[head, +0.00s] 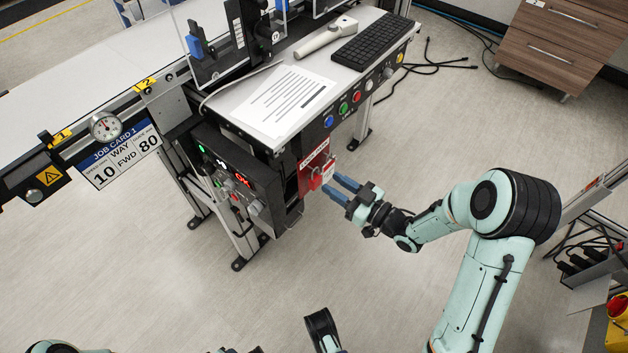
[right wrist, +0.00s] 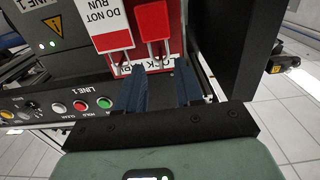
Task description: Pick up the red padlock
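The red padlock (right wrist: 152,20) hangs on a red lockout board, its metal shackle towards my right gripper in the right wrist view. In the head view the padlock (head: 314,182) is small, at the board's lower part. My right gripper (right wrist: 161,65) is open; its two blue fingers point at the board, one on each side of the shackle in the picture. I see no contact. In the head view the right gripper (head: 331,183) is just right of the board. Of my left arm only parts show at the bottom edge; its fingers are not clear.
A red-and-white "DO NOT RUN" tag (right wrist: 109,25) hangs close beside the padlock. The red lockout board (head: 312,160) is on the end of the conveyor station, below a shelf with a paper sheet (head: 285,100) and a keyboard (head: 373,42). A control box (head: 232,180) is to the left. Floor right of it is clear.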

